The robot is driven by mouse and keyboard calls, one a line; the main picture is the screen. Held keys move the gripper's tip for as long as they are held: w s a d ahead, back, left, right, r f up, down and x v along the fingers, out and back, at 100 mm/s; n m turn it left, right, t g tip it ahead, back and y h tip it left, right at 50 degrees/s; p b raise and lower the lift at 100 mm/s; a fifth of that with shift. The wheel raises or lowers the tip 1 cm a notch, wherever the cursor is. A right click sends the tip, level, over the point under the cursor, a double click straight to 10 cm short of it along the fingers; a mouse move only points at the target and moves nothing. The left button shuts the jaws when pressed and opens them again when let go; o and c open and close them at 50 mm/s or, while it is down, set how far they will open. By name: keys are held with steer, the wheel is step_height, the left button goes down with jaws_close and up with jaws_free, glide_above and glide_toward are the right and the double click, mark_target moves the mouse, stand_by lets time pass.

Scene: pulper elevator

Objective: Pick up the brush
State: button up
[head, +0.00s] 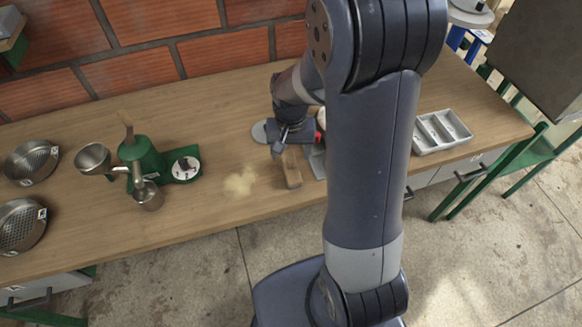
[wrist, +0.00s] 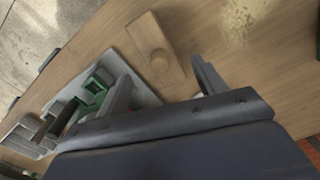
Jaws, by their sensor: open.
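A light wooden piece that looks like the brush (head: 290,168) lies on the table below my gripper (head: 286,147). No bristles can be made out. In the wrist view the brush (wrist: 152,42) has a long flat body and a round knob near its lower end. My gripper (wrist: 161,72) is open and empty, with one finger to each side of the brush's near end. I cannot tell how high the fingertips are above it, and my arm covers part of the table in the head view.
A grey tray (wrist: 146,92) with green items lies beside the brush. A yellowish powder patch (head: 240,182) is left of it. A green hand-cranked machine (head: 142,158), a scale (head: 186,168) and round sieves (head: 30,162) stand further left. A compartment tray (head: 442,131) is right.

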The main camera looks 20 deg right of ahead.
mark_target(291, 160)
steer(key=f, duration=0.5)
steer(key=shift+s, duration=0.2)
steer(key=shift+r, duration=0.1)
steer(key=c, duration=1.2)
steer(key=shift+r, duration=0.1)
step_height(291, 160, up, 10)
steer(key=shift+f, duration=0.1)
